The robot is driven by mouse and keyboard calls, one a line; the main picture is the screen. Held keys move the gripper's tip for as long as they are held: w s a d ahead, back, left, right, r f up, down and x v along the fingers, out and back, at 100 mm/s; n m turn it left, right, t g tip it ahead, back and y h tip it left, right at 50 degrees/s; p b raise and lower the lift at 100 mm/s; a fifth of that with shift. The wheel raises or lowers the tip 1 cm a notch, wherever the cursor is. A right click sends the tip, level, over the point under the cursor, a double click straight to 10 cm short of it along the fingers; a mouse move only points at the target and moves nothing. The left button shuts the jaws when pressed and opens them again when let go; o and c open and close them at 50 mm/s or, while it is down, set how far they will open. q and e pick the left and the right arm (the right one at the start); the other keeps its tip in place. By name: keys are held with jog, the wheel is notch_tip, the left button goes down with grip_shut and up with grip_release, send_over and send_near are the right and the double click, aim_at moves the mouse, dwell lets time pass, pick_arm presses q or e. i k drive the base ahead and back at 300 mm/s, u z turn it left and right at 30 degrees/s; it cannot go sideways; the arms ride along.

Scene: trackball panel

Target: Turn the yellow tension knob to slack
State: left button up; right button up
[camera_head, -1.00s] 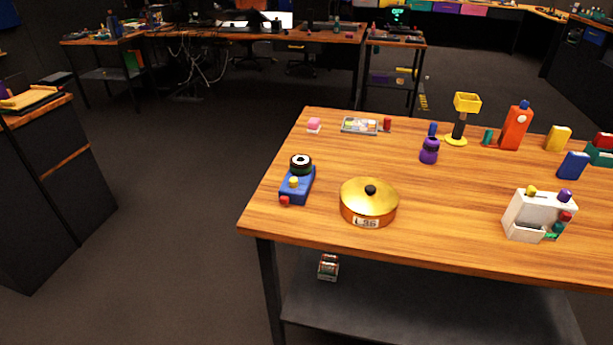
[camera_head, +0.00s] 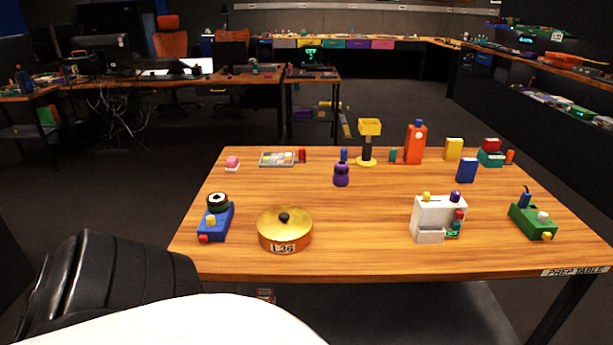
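Yellow knobs show on three devices on the wooden table (camera_head: 330,262); I cannot tell which is the tension knob. One yellow knob (camera_head: 211,220) is on a blue device (camera_head: 217,234) with a black-and-white round part, at the left. Another yellow knob (camera_head: 427,197) is on top of a white box-shaped panel (camera_head: 427,216), right of centre. A third yellow knob (camera_head: 547,236) is on the front of a green device (camera_head: 531,224) with a pale ball and a blue stick, at the right. Neither gripper is in view.
A gold lidded pot (camera_head: 285,232) stands between the blue device and the white panel. A purple bottle (camera_head: 341,176), a yellow-and-black stand (camera_head: 368,140), an orange bottle (camera_head: 415,143) and a blue box (camera_head: 466,170) stand farther back. The table between pot and white panel is clear.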

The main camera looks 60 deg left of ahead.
aim_at(209, 220)
jog(key=z, duration=0.35)
jog(key=k, duration=0.9)
jog(key=u, duration=1.35)
